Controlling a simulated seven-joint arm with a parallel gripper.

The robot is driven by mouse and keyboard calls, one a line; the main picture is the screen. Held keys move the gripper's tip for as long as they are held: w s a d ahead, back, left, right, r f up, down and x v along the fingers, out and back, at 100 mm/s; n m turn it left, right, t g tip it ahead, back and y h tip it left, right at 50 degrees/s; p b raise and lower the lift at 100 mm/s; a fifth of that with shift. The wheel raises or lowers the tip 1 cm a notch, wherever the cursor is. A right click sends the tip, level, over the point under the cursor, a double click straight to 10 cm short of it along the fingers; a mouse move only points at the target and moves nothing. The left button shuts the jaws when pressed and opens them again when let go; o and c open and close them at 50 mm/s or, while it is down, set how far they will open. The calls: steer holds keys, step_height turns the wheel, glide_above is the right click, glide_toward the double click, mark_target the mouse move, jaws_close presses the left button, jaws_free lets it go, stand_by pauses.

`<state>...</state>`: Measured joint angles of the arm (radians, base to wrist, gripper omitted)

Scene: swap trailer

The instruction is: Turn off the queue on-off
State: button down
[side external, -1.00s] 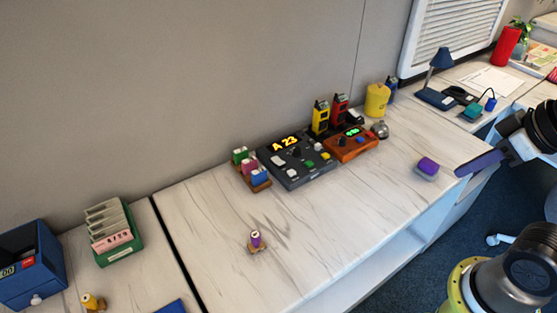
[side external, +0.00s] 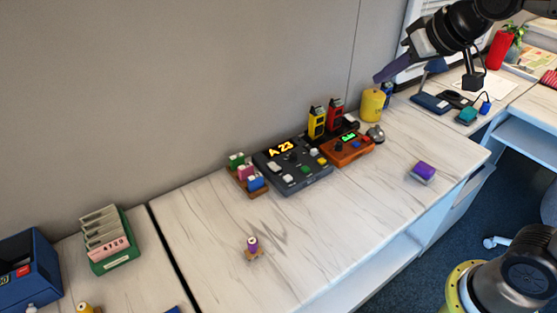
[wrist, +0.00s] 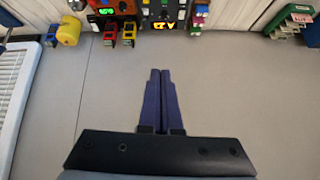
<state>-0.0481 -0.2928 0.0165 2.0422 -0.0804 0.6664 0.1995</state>
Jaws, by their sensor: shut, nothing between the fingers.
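The dark grey queue console (side external: 308,182) with the lit "A 23" display (side external: 281,149) sits on the white marble desk, with several white, green and yellow buttons and a dark knob. I cannot tell which control is the on-off. The console's display side (wrist: 164,25) shows upside down at the top of the wrist view. My gripper (side external: 377,79) is raised above the back right of the desk, well apart from the console. Its purple fingers (wrist: 160,70) are together and empty.
An orange box (side external: 347,152) with a green display stands right of the console. Yellow (side external: 317,123) and red (side external: 335,115) radios stand behind. A yellow canister (side external: 372,104) and a silver bell (side external: 375,134) stand nearby. Stamps (side external: 247,175) stand left. The front desk is mostly clear.

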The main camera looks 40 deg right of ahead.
steer(key=w+a+f+g, duration=0.1)
steer(key=w+a+f, duration=0.2)
steer(key=w+f, duration=0.55)
steer(key=w+a+f+g, duration=0.1)
steer(key=w+a+f, duration=0.3)
steer(key=w, duration=0.7)
step_height(320, 180, down, 9)
steer(key=w+n+g, duration=0.1)
steer(key=shift+w+a, duration=0.15)
steer(key=shift+a, duration=0.15)
glide_above(275, 166)
steer(key=f, duration=0.5)
steer(key=s+f, duration=0.1)
steer(key=f, duration=0.2)
steer(key=shift+f, duration=0.2)
steer(key=f, duration=0.3)
steer(key=shift+s+f, duration=0.15)
steer(key=shift+s, duration=0.1)
steer(key=shift+s+f, duration=0.25)
steer(key=shift+f, duration=0.35)
